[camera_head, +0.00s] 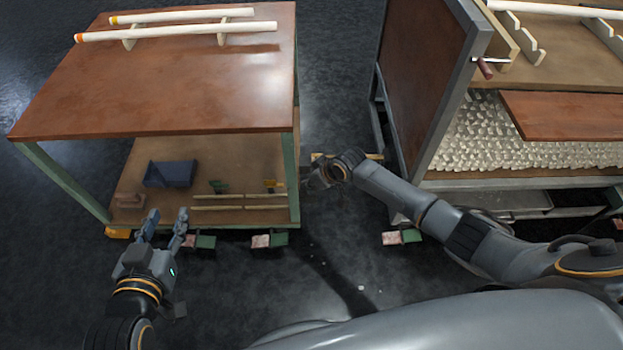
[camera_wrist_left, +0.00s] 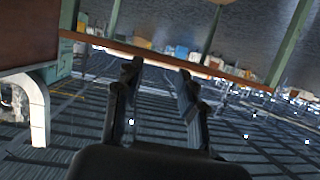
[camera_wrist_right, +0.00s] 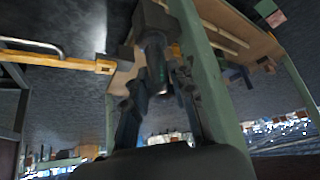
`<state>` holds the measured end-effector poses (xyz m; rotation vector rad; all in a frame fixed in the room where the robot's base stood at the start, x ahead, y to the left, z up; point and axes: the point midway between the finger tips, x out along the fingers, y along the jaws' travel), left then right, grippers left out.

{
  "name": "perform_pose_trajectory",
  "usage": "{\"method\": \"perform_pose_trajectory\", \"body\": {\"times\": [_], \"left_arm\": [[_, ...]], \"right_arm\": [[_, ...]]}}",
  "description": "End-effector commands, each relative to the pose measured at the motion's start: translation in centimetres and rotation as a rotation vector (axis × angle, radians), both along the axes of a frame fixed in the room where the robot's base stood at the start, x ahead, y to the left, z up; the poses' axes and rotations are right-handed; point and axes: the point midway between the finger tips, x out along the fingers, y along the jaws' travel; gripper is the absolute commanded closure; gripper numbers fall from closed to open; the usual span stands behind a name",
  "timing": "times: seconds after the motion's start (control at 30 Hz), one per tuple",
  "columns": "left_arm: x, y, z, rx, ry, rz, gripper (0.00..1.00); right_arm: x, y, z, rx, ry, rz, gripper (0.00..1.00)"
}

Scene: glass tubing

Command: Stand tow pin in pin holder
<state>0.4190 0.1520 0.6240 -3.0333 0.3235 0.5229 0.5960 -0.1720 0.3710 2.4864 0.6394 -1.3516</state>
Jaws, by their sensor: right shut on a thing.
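My right gripper (camera_head: 322,174) is low beside the right green leg of the left table, at a yellow bar. In the right wrist view, its fingers (camera_wrist_right: 160,95) are shut on a dark cylindrical piece, which looks like the tow pin (camera_wrist_right: 156,65). A dark boxy part (camera_wrist_right: 151,25) is at the piece's far end; I cannot tell if it is the pin holder. The pin cannot be made out in the head view. My left gripper (camera_head: 168,219) is open and empty in front of the left table's lower shelf; its parted fingers also show in the left wrist view (camera_wrist_left: 160,80).
The left table (camera_head: 190,80) bears white tubes on stands. Its lower shelf (camera_head: 230,165) holds a blue bin (camera_head: 171,174) and rods. The yellow bar (camera_wrist_right: 70,61) spans the gap towards the right cart (camera_head: 425,85), whose bay holds many tube ends.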

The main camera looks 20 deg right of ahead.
Motion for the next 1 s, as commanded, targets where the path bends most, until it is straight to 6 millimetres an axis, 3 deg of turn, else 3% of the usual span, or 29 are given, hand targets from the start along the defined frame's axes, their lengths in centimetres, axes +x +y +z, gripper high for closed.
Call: {"method": "perform_pose_trajectory", "body": {"times": [0.37,0.4,0.5,1.0], "left_arm": [[0.40,-0.24,0.79,-0.011,-0.048,-0.003,0.60],[0.40,-0.24,0.81,-0.011,-0.047,-0.003,0.60],[0.39,-0.23,0.80,-0.011,-0.047,-0.003,0.60],[0.37,-0.22,0.79,-0.011,-0.046,-0.003,0.60]], "right_arm": [[0.02,0.02,-0.30,0.000,-0.001,0.000,1.00],[0.02,0.02,-0.27,0.000,-0.001,0.000,0.70],[0.02,0.02,-0.26,0.000,-0.001,0.000,0.50],[-0.43,-0.26,0.47,0.001,0.000,0.001,0.48]]}}
